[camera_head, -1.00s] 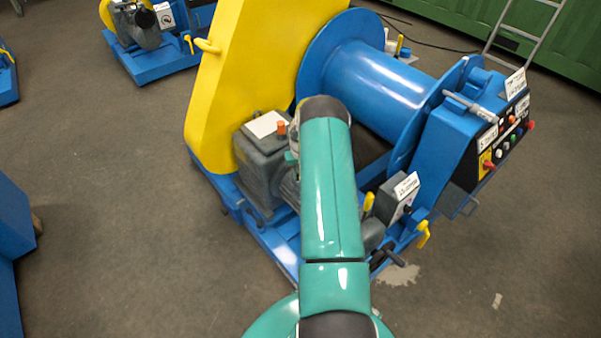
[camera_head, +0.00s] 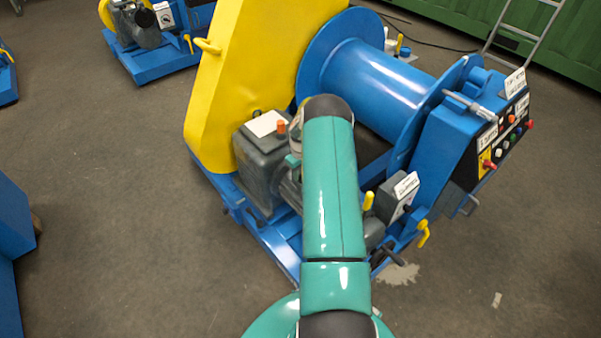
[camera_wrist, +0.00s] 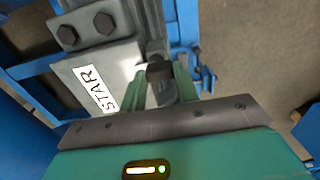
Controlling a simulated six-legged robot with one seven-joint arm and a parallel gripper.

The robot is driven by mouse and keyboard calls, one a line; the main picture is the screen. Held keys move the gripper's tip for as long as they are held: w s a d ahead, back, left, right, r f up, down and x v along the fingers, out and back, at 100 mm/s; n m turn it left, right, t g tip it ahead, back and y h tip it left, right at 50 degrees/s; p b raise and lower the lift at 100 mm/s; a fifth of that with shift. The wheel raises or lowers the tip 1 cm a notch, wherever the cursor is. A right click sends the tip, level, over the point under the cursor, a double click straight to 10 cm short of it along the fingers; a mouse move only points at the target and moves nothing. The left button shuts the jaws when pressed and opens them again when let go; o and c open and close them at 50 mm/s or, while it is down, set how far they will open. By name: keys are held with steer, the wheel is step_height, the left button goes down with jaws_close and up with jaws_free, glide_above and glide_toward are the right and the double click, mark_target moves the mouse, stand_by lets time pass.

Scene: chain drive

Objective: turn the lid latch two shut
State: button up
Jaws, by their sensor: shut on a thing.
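My gripper (camera_wrist: 164,84) shows in the wrist view, with its two green fingers shut on a small grey latch piece with a dark round end (camera_wrist: 159,72). This piece stands beside a grey box (camera_wrist: 108,62) with a white label reading "STAR", the rest of which is cut off or hidden. I cannot read a number on the latch or tell how far it is turned. In the head view my green arm covers my gripper and the latch.
The blue machine base (camera_head: 262,232) carries a yellow guard (camera_head: 255,60), a blue drum (camera_head: 375,85) and a grey housing (camera_head: 262,165). Yellow handles (camera_head: 424,234) stick out at the base's right side.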

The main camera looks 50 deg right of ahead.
mark_target(300, 175)
steer(key=o, duration=1)
steer(key=shift+r, duration=0.1)
step_height(300, 175, up, 14)
steer(key=shift+f, duration=0.15)
stand_by(0.3)
